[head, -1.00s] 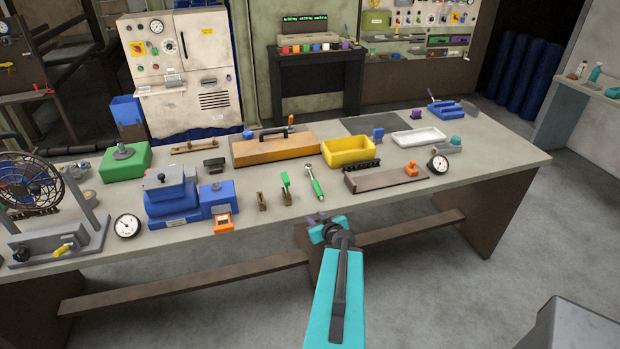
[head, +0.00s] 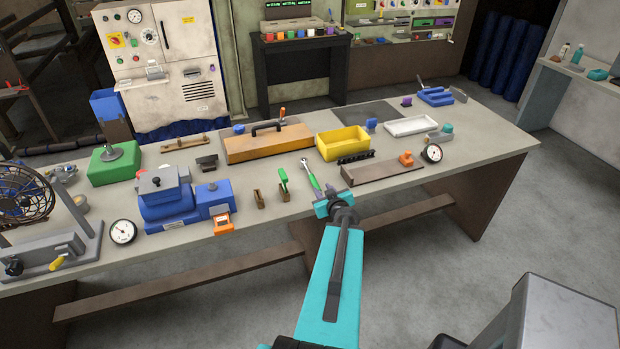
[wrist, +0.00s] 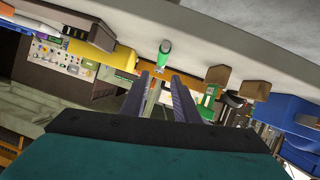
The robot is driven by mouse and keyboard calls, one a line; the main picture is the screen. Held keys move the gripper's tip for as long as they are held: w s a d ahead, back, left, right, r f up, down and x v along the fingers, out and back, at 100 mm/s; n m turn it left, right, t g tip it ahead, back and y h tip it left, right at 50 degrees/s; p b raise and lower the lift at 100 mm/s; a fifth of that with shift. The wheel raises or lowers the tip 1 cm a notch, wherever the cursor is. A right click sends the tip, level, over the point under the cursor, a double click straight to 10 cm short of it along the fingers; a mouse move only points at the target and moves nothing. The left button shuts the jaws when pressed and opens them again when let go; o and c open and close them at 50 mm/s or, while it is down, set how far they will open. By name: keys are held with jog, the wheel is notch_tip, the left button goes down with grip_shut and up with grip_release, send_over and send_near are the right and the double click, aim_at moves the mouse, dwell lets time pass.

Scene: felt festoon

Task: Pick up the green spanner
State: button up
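The green spanner (head: 312,178) lies on the workbench, with a silver head pointing away from me and a green handle toward the front edge. Its handle end also shows in the wrist view (wrist: 164,48), just beyond the fingertips. My gripper (head: 328,200) is at the bench's front edge, close to the handle end and overlapping it in the head view. In the wrist view its two dark fingers (wrist: 157,78) stand apart with nothing between them. Whether they touch the spanner I cannot tell.
The workbench (head: 380,190) is crowded. Left of the spanner are a green-topped tool (head: 283,180) and small wooden block (head: 258,198); right are a yellow bin (head: 343,144), black rack (head: 356,157) and brown plate (head: 380,173). A blue vise (head: 165,199) stands farther left.

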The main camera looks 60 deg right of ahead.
aim_at(314, 179)
jog(key=shift+w+d+f+b, duration=0.1)
jog(key=shift+f+b, duration=0.05)
jog(key=shift+b, duration=0.25)
jog(key=shift+w+d+f+b, duration=0.1)
jog(key=shift+w+f+b, duration=0.1)
jog(key=shift+b, duration=0.4)
jog(key=shift+w+d+b, duration=0.15)
jog(key=shift+b, duration=0.4)
jog(key=b+x, duration=0.2)
jog(key=b, duration=0.7)
jog(key=shift+w+d+f, duration=0.1)
jog(key=shift+w+d, duration=0.1)
jog(key=shift+w, duration=0.1)
jog(key=b+x, duration=0.1)
jog(key=b, duration=0.7)
jog(key=shift+w+d+f+b, duration=0.2)
jog(key=shift+d+b, duration=0.05)
jog(key=shift+b, duration=0.15)
jog(key=shift+w+d, duration=0.25)
jog(key=shift+d, duration=0.05)
jog(key=shift+w+d+p, duration=0.25)
jog(key=shift+p, duration=0.05)
jog(key=shift+w+d+f, duration=0.4)
jog(key=shift+w, duration=0.05)
